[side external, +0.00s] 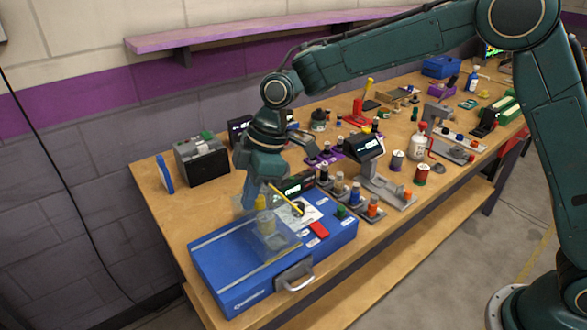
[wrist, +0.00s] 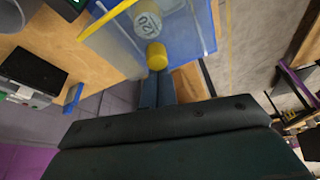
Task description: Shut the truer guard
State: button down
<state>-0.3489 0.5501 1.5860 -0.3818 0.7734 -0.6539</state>
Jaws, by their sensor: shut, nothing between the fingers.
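The truer is a blue, box-like machine (side external: 225,277) at the near left end of the bench, with a metal rail along its top and a silver handle in front. Its clear guard (side external: 274,241) sits around the middle of the top; it also shows in the wrist view as a see-through pane (wrist: 187,38). A yellow cylinder (wrist: 157,56) and a pale round piece marked "120" (wrist: 147,23) show there too. My gripper (side external: 252,203) points down over the guard, shut and empty. In the wrist view its fingertips (wrist: 157,76) are close to the yellow cylinder; I cannot tell whether they touch.
A yellow rod (side external: 287,200) slants just right of my gripper. A black-and-grey box (side external: 202,160) stands behind. Small parts on stands (side external: 356,196) crowd the right side. Bare wood lies at the left.

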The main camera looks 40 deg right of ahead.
notch_tip(320, 180, up, 10)
jog(key=shift+a+f, duration=0.15)
jog(key=shift+a, duration=0.1)
dwell(0.6)
jog(key=s+d+r+m+t+h, duration=0.1)
jog(key=s+d+r+m+t, duration=0.1)
jog(key=s+d+r+m, duration=0.4)
jog(key=s+d+r+m+t, duration=0.1)
jog(key=s+d+m, duration=0.1)
jog(key=s+d, duration=0.7)
jog(key=s+d+f+m+h, duration=0.1)
jog(key=s+d+f+m, duration=0.1)
jog(key=s+d, duration=0.3)
jog(key=s+d+f+m+t+h, duration=0.1)
jog(key=s+d+f+m, duration=0.2)
jog(key=s, duration=0.6)
jog(key=d+m, duration=0.2)
jog(key=shift+s+d+t+h, duration=0.2)
jog(key=shift+d+t+h, duration=0.1)
jog(key=shift+d, duration=0.1)
